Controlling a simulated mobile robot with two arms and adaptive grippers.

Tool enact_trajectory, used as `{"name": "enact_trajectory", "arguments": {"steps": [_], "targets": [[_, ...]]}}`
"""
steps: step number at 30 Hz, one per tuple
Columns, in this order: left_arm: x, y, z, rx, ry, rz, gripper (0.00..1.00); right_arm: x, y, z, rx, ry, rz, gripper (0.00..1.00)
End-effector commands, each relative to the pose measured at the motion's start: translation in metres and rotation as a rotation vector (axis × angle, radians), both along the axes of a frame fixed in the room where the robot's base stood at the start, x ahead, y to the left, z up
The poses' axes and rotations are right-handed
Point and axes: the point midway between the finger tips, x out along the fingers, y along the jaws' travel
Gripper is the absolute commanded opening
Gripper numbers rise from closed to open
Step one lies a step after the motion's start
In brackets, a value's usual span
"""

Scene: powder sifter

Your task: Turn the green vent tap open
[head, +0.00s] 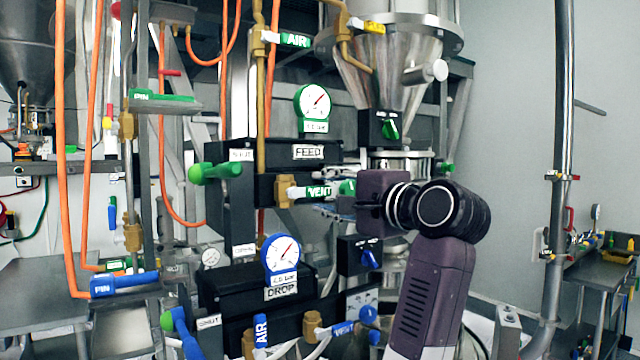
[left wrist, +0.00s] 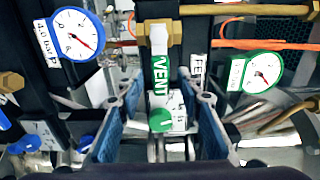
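The green vent tap (head: 319,191) has a flat handle marked VENT on a brass valve body (head: 284,191). In the head view the handle lies level, pointing right from the valve. My left gripper (head: 330,189) is at its outer end, partly hidden by the wrist. The fingers are apart, with gaps on both sides of the handle. My right gripper is not in view.
Above are the black FEED box (head: 308,153) and a green-rimmed gauge (head: 313,103). A green-ended tap (head: 215,171) sticks out to the left. Below are a blue-rimmed gauge (head: 281,254), the DROP box (head: 230,285) and a blue vent tap (head: 342,329). Orange hoses hang at left.

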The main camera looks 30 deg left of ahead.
Motion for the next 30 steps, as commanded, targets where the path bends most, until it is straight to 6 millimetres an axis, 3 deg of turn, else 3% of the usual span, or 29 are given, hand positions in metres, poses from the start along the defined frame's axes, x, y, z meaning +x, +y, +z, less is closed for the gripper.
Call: {"name": "enact_trajectory", "arguments": {"steps": [6,14,24,30], "targets": [[0.008,0.018,0.001,0.002,0.000,0.000,0.33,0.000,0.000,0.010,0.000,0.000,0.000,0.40],[0.008,0.020,0.000,0.002,0.000,-0.001,0.33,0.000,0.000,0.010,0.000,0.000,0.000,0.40],[0.008,0.019,0.000,0.002,0.001,0.000,0.00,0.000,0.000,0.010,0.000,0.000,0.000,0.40],[0.008,0.019,0.000,0.002,0.001,0.000,0.00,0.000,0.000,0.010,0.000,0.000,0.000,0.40]]}}
